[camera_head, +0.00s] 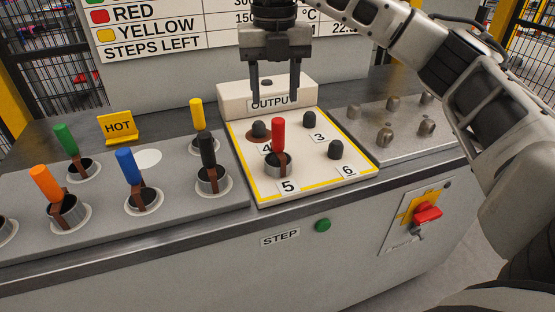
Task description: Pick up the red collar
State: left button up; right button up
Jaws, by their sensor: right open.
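The red collar (278,135) has an upright red handle above a short metal ring. It is on the white, yellow-edged output plate (332,178), at the spot labelled 5. My right gripper (275,97) is above and behind it, pointing down, with its two fingers apart and nothing between them. The fingertips overlap the front of the OUTPUT box in the picture and are clear of the red handle. My left gripper is not in view.
Dark pegs stand at spots 3, 4 and 6. On the left grey plate (100,228), collars with orange, green, blue, yellow and black handles stand close together. A HOT sign (118,126) is behind them. A metal plate with several knobs (385,136) is right.

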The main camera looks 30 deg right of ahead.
aim_at(278, 120)
notch_tip(278, 120, down, 5)
jog(key=shift+r, duration=0.2)
jog(key=shift+d+f+p, duration=0.2)
jog(key=shift+f, duration=1.15)
jog(key=shift+d+f+p, duration=0.2)
jog(key=shift+f, duration=1.1)
grip_shut()
jog(key=shift+r, duration=0.15)
